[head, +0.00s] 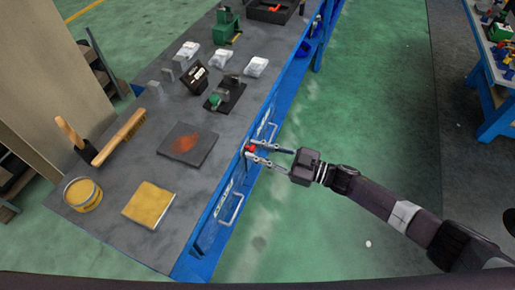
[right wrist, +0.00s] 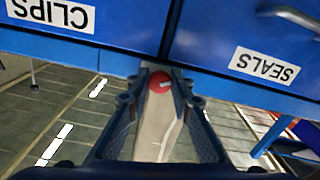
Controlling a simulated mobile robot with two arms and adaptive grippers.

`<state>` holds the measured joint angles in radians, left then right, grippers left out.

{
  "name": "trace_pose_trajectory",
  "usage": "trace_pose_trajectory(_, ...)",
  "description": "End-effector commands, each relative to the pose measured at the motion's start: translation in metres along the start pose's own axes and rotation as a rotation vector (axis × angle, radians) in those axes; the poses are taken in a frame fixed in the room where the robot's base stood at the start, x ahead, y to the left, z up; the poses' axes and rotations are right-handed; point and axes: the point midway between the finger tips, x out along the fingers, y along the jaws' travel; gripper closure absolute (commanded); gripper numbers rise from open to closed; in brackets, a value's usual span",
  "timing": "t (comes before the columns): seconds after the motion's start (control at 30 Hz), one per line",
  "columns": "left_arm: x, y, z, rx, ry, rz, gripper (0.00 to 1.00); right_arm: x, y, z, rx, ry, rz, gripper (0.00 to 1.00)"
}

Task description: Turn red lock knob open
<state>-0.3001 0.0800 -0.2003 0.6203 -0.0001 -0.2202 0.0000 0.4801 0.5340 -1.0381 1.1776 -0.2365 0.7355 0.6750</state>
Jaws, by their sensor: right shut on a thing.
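The red lock knob (head: 250,149) is on the front of the blue workbench, between two drawers. In the right wrist view the round red knob (right wrist: 159,82) has a small pale mark and sits between the fingertips. My right gripper (head: 248,150) reaches in from the right and is shut on the knob. In the right wrist view its two dark fingers (right wrist: 160,85) flank the knob, upside down relative to the labels. My left gripper is not in view.
The drawers beside the knob carry labels CLIPS (right wrist: 50,12) and SEALS (right wrist: 264,65). Metal drawer handles (head: 231,209) stick out from the bench front. On the grey benchtop (head: 110,215) lie a brush (head: 119,137), a yellow cloth (head: 148,204) and a tin (head: 82,194).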

Motion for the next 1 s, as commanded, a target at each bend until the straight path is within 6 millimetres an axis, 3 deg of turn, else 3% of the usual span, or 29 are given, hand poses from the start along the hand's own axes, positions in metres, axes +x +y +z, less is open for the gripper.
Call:
trace_pose_trajectory(0.4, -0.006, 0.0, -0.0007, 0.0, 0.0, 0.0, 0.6, -0.0006, -0.0007, 0.0012, 0.241, -0.003, 0.001, 1.0)
trace_pose_trajectory(1.0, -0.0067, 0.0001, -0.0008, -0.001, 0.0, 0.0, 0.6, -0.0006, -0.0012, 0.0017, 0.296, -0.003, 0.001, 1.0)
